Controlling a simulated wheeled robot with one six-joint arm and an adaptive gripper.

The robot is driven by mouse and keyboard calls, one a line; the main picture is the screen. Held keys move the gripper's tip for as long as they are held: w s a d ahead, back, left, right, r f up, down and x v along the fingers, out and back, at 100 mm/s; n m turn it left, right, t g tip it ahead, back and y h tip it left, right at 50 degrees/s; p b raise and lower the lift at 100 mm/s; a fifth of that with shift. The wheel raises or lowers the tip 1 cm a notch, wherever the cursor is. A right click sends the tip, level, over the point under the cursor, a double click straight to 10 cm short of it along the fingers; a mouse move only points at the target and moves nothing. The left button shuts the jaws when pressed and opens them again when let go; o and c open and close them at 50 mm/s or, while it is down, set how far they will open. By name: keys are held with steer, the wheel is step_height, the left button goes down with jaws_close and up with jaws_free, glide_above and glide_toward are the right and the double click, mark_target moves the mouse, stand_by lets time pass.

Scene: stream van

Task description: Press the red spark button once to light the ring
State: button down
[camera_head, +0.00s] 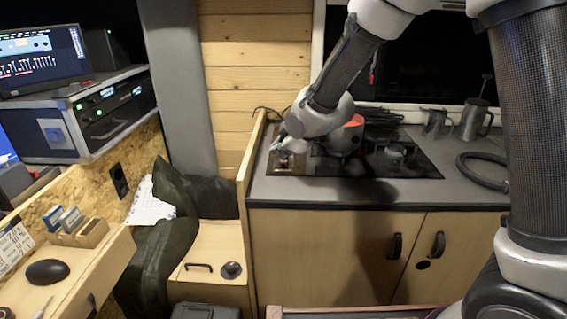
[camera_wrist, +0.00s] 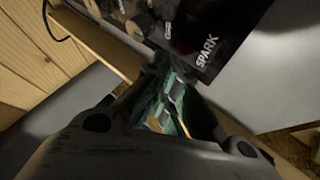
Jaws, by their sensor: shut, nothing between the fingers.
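A dark panel with the word SPARK (camera_wrist: 208,50) fills the upper right of the wrist view, and knob-like shapes show at its far end. In the head view the small panel (camera_head: 291,170) lies at the left of the dark hob. A tiny reddish spot (camera_head: 284,163) shows on it, close under my gripper. It may be the red spark button, but I cannot make it out clearly. My gripper (camera_head: 287,150) is shut and empty, low over the panel. In the wrist view its fingertips (camera_wrist: 154,66) are at the panel's edge. Contact cannot be told.
The hob (camera_head: 395,162) bears a red-rimmed pot (camera_head: 350,132) close to my wrist. A wooden partition (camera_head: 249,160) rises just left of the panel.

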steer(key=shift+f, duration=0.15)
stand_by(0.6)
steer(key=shift+f, duration=0.3)
steer(key=shift+f, duration=0.4)
stand_by(0.6)
stand_by(0.4)
steer(key=shift+r, duration=0.85)
step_height(320, 180, up, 5)
stand_by(0.7)
